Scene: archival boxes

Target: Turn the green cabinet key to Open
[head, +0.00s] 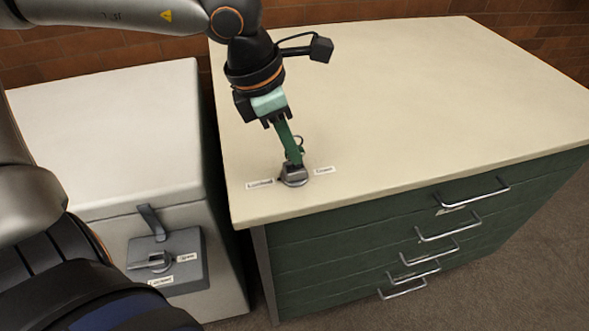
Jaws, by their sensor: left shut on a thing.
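The green cabinet (350,245) has a cream top, and a grey lock base (294,177) sits near its front left corner. A green key (290,141) stands in the lock base, leaning slightly to the left, with a small ring beside it. A "Locked" label (259,183) lies left of the lock and another label (324,170), too small to read surely, lies right. My left gripper (277,118) points down from above and is shut on the key's upper end. The fingertips partly hide the key's top. My right gripper is out of view.
A white chest (110,130) stands left of the cabinet, with a grey latch plate (168,262) on its front. Several drawer handles (448,228) stick out from the cabinet front. The cabinet top is clear to the right. A brick wall is behind.

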